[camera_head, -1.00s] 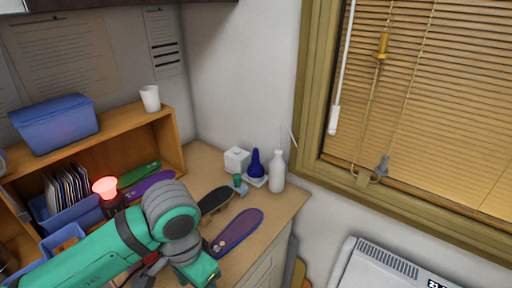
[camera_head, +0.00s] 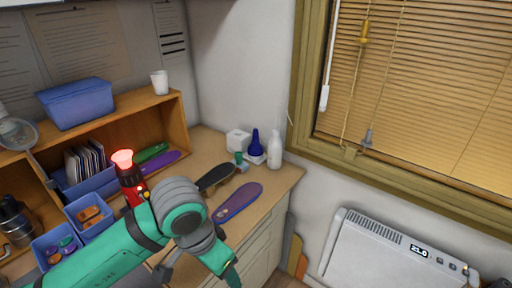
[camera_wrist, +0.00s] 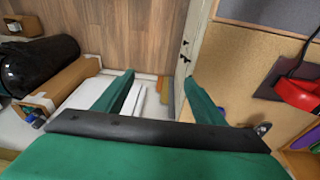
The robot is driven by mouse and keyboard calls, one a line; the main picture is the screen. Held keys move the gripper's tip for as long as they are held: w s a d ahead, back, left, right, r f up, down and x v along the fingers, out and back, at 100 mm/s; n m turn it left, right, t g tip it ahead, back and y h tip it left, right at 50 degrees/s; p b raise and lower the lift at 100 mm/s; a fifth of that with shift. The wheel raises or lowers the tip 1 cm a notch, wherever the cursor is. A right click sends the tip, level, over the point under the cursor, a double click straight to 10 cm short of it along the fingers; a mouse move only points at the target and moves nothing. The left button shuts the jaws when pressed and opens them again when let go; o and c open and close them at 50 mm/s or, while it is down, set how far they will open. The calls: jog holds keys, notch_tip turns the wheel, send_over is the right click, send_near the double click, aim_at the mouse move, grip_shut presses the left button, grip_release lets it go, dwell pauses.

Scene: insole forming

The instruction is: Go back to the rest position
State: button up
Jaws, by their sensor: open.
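My green arm reaches in from the lower left in the head view, and my gripper (camera_head: 230,270) points down at the front edge of the wooden counter (camera_head: 275,190). In the wrist view my gripper (camera_wrist: 163,92) has its two green fingers spread apart, with nothing between them. Between and beyond them I see the floor (camera_wrist: 120,35) and the side of the counter. A purple insole (camera_head: 238,202) and a dark insole (camera_head: 216,177) lie on the counter, apart from my gripper.
A white bottle (camera_head: 275,150), a blue bottle (camera_head: 255,143) and a white box (camera_head: 238,140) stand at the counter's back. A wooden shelf (camera_head: 170,115) with blue bins (camera_head: 90,225) is at left. A white heater (camera_head: 385,250) stands under the window. A black cylinder (camera_wrist: 40,68) shows in the wrist view.

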jog(key=w+d+r+n+t+h, duration=0.2)
jog(key=w+d+r+t+h, duration=0.15)
jog(key=d, duration=0.35)
jog(key=w+d+r+n+t+h, duration=0.25)
jog(key=w+d+t+h, duration=0.2)
jog(key=d, duration=0.35)
jog(key=w+d+r+n+t+h, duration=0.1)
jog(key=w+d+r+t+h, duration=0.3)
jog(key=d, duration=0.3)
jog(key=s+a+f+n+t+y, duration=0.25)
jog(key=s+f+n+y, duration=0.3)
jog(key=f, duration=0.55)
jog(key=s+a+f+n+t+y, duration=0.2)
jog(key=s+a+f+n+y, duration=0.25)
jog(key=f+y, duration=0.4)
jog(key=s+a+f+m, duration=0.2)
jog(key=s+f, duration=0.1)
jog(key=s, duration=0.5)
jog(key=s+a+f+m+g, duration=0.1)
jog(key=s+a+f+m, duration=0.1)
jog(key=s, duration=0.7)
jog(key=s+a+f+m+g, duration=0.1)
jog(key=s+a+f+m, duration=0.1)
jog(key=s, duration=0.6)
notch_tip(320, 180, down, 2)
jog(key=shift+s+a+f+m, duration=0.15)
jog(key=shift+a+m, duration=0.25)
jog(key=shift+m, duration=0.45)
